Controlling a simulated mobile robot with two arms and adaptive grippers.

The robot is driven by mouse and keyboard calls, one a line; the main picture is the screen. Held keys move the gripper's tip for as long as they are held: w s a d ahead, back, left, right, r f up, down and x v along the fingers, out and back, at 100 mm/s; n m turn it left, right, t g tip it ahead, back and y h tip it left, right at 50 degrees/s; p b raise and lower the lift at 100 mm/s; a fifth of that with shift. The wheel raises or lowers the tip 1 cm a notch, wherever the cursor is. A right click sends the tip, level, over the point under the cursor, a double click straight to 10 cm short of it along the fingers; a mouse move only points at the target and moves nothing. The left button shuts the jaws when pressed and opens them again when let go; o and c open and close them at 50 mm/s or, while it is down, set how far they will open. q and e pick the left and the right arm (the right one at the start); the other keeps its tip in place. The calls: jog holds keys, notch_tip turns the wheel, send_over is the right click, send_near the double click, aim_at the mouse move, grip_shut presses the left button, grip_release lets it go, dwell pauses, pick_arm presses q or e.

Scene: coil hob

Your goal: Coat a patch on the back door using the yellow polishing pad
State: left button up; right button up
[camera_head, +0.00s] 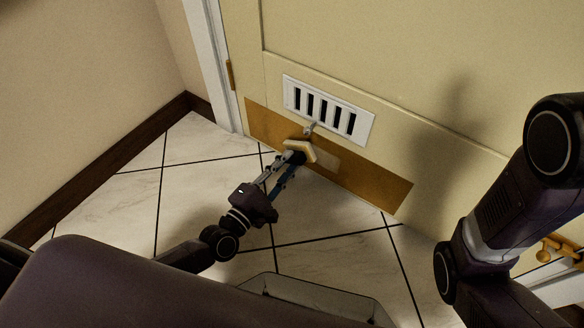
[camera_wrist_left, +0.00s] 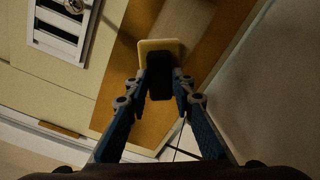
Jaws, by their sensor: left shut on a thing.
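The back door (camera_head: 420,60) is cream, with a brown-gold plate (camera_head: 375,187) along its bottom edge. A paler patch (camera_head: 327,161) shows on this plate, just right of the pad. The yellow polishing pad (camera_head: 299,147) is at the plate; whether it touches cannot be told. My left gripper (camera_head: 291,158) is shut on the pad's dark holder. In the left wrist view, the pad's pale yellow edge (camera_wrist_left: 160,45) shows beyond the dark holder (camera_wrist_left: 158,84), between my left fingertips (camera_wrist_left: 158,88). The pad's working face is hidden. My right gripper is out of view.
A white slotted vent (camera_head: 352,112) sits above the plate, with a small grey fitting (camera_head: 311,127) below it. A brass hinge (camera_head: 229,74) is at left, a brass handle (camera_head: 548,247) at lower right. The tiled floor (camera_head: 180,190) is clear at left, beside a dark skirting board (camera_head: 90,180).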

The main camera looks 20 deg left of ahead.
pick_arm(q)
jog(key=shift+p+v, duration=0.5)
jog(key=shift+v, duration=2.5)
jog(key=shift+v, duration=1.5)
jog(key=shift+r, duration=0.1)
